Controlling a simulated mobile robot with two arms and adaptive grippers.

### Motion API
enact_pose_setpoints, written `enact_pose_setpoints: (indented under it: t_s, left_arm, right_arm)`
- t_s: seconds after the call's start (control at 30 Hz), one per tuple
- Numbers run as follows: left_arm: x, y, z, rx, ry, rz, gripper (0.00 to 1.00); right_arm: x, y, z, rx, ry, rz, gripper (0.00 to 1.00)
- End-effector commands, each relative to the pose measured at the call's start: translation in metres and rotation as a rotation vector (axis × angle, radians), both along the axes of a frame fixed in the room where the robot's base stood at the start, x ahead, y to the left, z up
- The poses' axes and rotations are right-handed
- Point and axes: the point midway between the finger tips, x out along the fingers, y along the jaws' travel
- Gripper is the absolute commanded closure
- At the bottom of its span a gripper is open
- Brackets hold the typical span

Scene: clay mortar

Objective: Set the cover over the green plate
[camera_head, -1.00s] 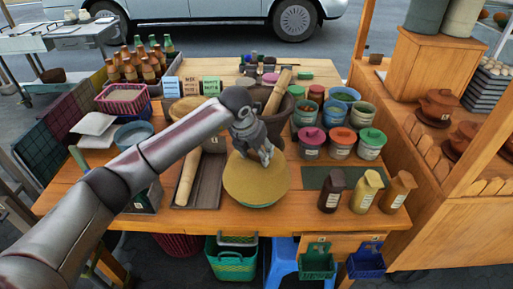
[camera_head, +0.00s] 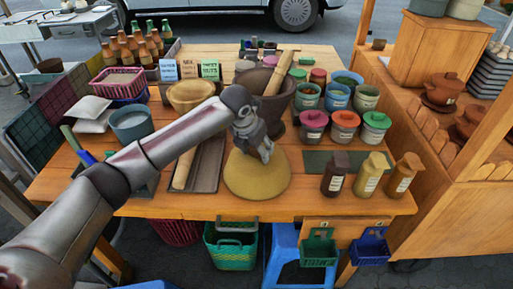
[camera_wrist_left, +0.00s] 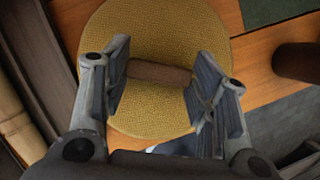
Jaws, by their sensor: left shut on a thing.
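The cover (camera_head: 257,181) is a round, yellow woven dome with a brown bar handle, near the table's front edge. It also shows in the left wrist view (camera_wrist_left: 150,115), with its handle (camera_wrist_left: 159,73) between my fingers. My left gripper (camera_head: 264,156) is shut on this handle from above; it also shows in the left wrist view (camera_wrist_left: 162,82). The cover's rim looks level and at or very near the tabletop. No part of the green plate shows now; the cover hides the place where its edge showed before. My right gripper is not in view.
A brown mortar (camera_head: 277,112) with a wooden pestle (camera_head: 280,73) stands just behind the cover. A grey tray (camera_head: 207,168) lies to the left. A dark green mat (camera_head: 325,162) and three bottles (camera_head: 370,175) are to the right. Lidded jars (camera_head: 344,124) stand behind them.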

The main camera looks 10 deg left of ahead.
Motion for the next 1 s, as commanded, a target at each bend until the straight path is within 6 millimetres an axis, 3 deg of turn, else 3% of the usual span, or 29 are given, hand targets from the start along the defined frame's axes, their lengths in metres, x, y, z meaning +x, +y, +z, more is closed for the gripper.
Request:
enact_pose_setpoints:
  t_s: [0.1,0.13,0.3,0.73,1.0]
  left_arm:
    - [0.000,0.000,0.001,0.000,-0.001,0.000,0.89]
    - [0.000,0.000,0.001,0.000,-0.001,0.000,0.46]
    - [0.000,0.000,0.000,0.000,-0.001,0.000,0.24]
    - [-0.001,0.001,0.005,0.001,0.000,0.000,0.22]
    - [-0.018,0.007,0.051,0.000,-0.005,-0.001,0.22]
  right_arm:
    - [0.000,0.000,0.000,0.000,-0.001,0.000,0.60]
    - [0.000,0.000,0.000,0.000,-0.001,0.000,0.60]
    - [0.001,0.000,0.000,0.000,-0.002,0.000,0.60]
    - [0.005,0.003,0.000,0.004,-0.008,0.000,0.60]
    - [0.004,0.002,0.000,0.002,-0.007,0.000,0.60]
